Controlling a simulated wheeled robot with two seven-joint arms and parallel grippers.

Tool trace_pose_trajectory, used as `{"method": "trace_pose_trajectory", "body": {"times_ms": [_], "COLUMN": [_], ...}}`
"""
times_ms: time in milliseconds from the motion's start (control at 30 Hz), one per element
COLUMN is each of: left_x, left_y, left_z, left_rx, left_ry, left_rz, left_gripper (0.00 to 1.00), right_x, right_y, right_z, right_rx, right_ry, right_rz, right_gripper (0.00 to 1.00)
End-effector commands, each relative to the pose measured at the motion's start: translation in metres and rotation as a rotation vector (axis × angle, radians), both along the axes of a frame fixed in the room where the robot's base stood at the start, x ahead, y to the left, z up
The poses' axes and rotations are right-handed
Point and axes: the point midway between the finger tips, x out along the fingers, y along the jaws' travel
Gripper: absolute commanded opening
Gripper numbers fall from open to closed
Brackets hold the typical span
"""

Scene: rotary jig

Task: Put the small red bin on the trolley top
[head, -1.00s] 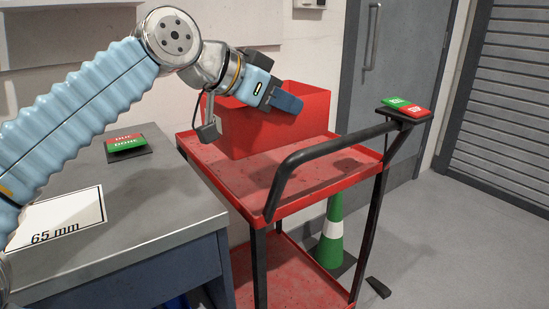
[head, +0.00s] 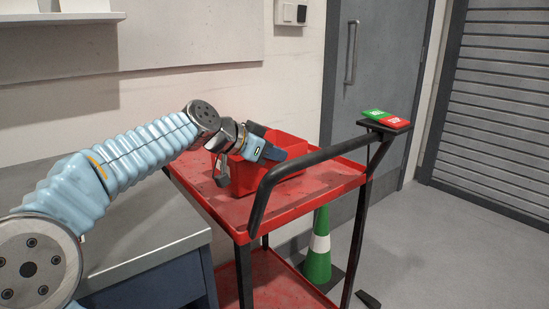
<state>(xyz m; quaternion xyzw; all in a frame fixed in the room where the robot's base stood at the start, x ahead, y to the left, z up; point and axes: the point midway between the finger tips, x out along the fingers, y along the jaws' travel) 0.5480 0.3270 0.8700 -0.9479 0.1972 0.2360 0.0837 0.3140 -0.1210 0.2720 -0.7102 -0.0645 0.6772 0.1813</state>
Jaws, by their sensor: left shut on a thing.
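The small red bin (head: 246,178) is over the far left part of the trolley top (head: 322,186), upright. Its base looks to be at the level of the red top, but I cannot tell whether it touches. My left gripper (head: 272,152) comes in from the left and is shut on the bin at its upper edge. The gripper and the trolley's black handle hide part of the bin. My right gripper is not in view.
The black push handle (head: 290,170) curves up in front of the top. A holder with green and red tags (head: 387,119) stands at its right end. A grey bench (head: 150,235) is at left.

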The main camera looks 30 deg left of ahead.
Motion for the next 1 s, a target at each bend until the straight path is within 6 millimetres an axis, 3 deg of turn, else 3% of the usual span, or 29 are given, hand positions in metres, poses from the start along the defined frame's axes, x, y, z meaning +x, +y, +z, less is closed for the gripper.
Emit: {"method": "trace_pose_trajectory", "body": {"times_ms": [433,467,600,1000], "left_x": [0.0000,-0.0001,-0.0002,-0.0039], "left_y": [-0.0001,-0.0001,-0.0003,0.0014], "left_z": [-0.0104,-0.0095,-0.0089,-0.0031], "left_rx": [0.002,0.001,0.001,0.000], "left_ry": [-0.002,-0.001,0.000,-0.002], "left_rz": [0.000,0.000,0.000,-0.001], "left_gripper": [0.00,0.11,0.33,0.34], "right_x": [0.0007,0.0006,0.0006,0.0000], "right_y": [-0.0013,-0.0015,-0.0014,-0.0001], "right_z": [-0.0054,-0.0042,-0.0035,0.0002], "right_rx": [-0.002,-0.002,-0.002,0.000], "right_ry": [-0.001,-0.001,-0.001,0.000], "right_rz": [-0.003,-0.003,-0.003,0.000], "right_gripper": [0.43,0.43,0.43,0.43]}}
